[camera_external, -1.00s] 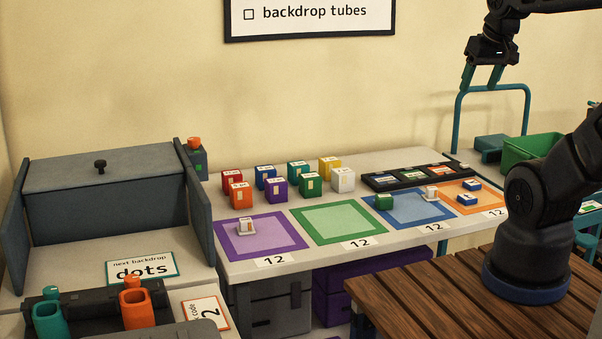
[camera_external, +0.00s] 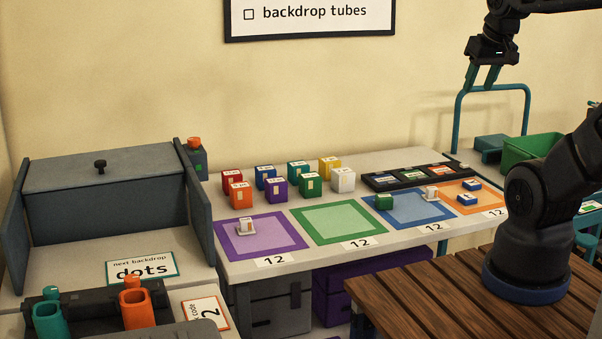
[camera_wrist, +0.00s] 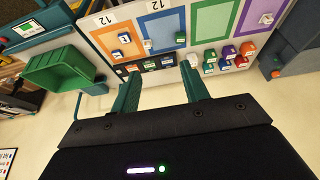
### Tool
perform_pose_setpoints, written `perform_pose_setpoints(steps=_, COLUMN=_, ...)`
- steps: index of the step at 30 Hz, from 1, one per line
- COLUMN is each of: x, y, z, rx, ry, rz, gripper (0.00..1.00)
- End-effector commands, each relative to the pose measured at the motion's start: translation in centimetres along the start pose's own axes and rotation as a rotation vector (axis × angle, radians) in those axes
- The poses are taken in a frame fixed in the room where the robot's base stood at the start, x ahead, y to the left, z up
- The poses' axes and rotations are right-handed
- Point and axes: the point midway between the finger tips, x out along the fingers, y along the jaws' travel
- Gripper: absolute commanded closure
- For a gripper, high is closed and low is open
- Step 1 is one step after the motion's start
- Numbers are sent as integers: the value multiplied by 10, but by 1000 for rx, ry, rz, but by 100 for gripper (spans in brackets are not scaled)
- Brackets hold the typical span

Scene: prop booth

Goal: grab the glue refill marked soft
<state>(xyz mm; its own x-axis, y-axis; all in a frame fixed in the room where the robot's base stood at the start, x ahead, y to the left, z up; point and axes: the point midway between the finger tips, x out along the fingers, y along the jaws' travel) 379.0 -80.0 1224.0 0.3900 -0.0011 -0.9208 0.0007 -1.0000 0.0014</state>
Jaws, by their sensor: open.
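My gripper (camera_external: 481,84) is open and empty, high above the back right of the workbench; its two fingers also show in the wrist view (camera_wrist: 160,90). No label reading "soft" can be made out, so I cannot tell which thing is the glue refill. Teal (camera_external: 50,321) and orange (camera_external: 137,310) containers stand in a dark holder at the front left. A dark bottle with an orange cap (camera_external: 197,158) stands beside the grey box. Small labelled cubes, including red (camera_external: 232,177), orange (camera_external: 239,196) and white (camera_external: 343,181), stand in two rows on the bench.
Purple (camera_external: 230,247), green (camera_external: 338,222), blue (camera_external: 412,219) and orange (camera_external: 487,187) mats lie along the bench; some hold small pieces. A black tray (camera_external: 385,187) lies behind them. A green bin (camera_external: 532,150) and a teal rail (camera_external: 457,120) stand at the right.

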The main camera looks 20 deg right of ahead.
Motion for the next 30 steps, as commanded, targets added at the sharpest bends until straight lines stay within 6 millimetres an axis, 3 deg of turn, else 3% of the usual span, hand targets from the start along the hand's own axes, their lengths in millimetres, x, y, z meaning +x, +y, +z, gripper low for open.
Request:
perform_pose_setpoints(steps=7, x=0, y=0, z=-1, rx=-3, ry=-1, rz=-1, gripper=55)
perform_pose_setpoints(steps=11, x=2, y=-5, z=-12, rx=-38, ry=-12, rz=-5, gripper=55)
perform_pose_setpoints(steps=20, x=23, y=-41, z=-72, rx=-240, ry=-69, rz=-31, gripper=55)
perform_pose_setpoints(steps=30, x=65, y=-102, z=-135, rx=-490, ry=-131, rz=-68, gripper=55)
